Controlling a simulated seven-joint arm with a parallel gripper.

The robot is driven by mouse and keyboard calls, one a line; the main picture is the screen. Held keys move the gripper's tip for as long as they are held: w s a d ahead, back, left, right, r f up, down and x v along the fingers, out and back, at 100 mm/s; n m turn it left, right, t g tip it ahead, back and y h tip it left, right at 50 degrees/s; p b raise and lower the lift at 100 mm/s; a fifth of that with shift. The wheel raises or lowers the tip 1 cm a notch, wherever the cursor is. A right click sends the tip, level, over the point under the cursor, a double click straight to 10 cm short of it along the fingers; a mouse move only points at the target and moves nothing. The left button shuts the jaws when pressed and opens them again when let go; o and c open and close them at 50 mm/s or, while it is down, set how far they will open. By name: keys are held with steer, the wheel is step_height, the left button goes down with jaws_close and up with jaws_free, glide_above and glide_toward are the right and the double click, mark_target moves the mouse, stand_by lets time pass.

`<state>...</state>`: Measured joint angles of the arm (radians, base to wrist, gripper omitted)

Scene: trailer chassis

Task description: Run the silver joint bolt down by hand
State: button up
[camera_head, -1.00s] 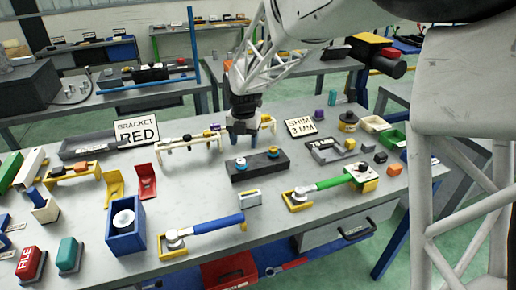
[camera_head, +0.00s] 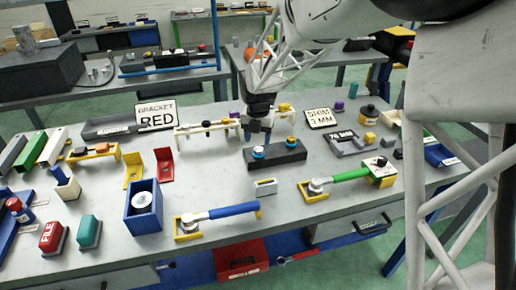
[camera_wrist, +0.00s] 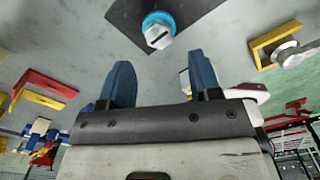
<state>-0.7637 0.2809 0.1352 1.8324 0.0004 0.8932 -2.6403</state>
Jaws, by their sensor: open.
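The dark joint block (camera_head: 275,160) lies near the middle of the bench, with two bolts standing on its top. The silver bolt (camera_wrist: 158,36) in the wrist view has a slotted hex head and a blue ring around its base. In the head view a bolt with a blue ring (camera_head: 258,152) stands at the block's left end, and another bolt (camera_head: 290,142) at its right end. My gripper (camera_head: 258,136) is just above and behind the left bolt. In the wrist view its two dark blue fingers (camera_wrist: 163,78) are apart and empty, with the bolt head beyond their tips.
A blue-handled wrench (camera_head: 220,213) and a green-handled wrench (camera_head: 345,177) lie in front of the block. A small grey holder (camera_head: 265,187) stands close before it. A cream rack (camera_head: 205,132) is behind left. A blue box (camera_head: 144,208) stands left.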

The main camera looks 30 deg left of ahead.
mark_target(258, 150)
steer(key=shift+f, duration=2.4)
steer(key=shift+c, duration=0.4)
steer(key=c, duration=0.8)
steer(key=shift+c, duration=0.2)
